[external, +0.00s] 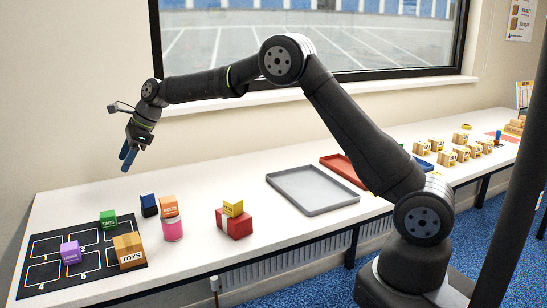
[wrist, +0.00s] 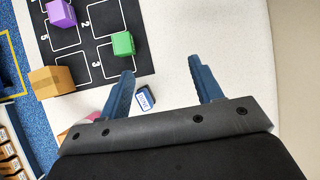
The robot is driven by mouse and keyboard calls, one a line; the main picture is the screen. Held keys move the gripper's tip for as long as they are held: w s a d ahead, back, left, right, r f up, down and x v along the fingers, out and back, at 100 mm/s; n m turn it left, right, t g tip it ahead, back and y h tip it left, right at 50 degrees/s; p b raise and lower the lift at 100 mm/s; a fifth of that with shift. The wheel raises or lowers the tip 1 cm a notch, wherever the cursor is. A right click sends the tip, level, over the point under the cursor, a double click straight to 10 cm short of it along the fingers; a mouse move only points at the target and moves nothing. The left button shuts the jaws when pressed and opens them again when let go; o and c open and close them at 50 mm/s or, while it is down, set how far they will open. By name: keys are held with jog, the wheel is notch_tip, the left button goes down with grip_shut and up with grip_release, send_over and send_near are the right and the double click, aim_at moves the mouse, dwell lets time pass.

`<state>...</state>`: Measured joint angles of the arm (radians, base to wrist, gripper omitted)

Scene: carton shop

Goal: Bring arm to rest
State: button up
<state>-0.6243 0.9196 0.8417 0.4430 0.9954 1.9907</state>
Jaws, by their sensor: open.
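My gripper (external: 128,158) is raised over the back left of the white table, above and behind the boxes. In the wrist view its two blue fingers (wrist: 163,84) are spread wide with nothing between them. A small dark blue box lies on the table near the left finger in that view (wrist: 145,98), well below it. The arm reaches left across the table, bent at the elbow. Nothing touches the fingers.
A black numbered mat (external: 43,246) holds a purple box (external: 71,252), a green box (external: 108,220) and a TOYS carton (external: 129,251). An orange box (external: 168,207) sits on a pink can (external: 172,229); a yellow box (external: 233,208) sits on a red box (external: 234,224).

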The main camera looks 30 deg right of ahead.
jog(key=a+f, duration=0.1)
jog(key=a, duration=0.7)
jog(key=shift+s+f+m, duration=0.25)
jog(key=shift+f+m, duration=0.05)
jog(key=shift+m, duration=0.1)
jog(key=shift+a, duration=0.1)
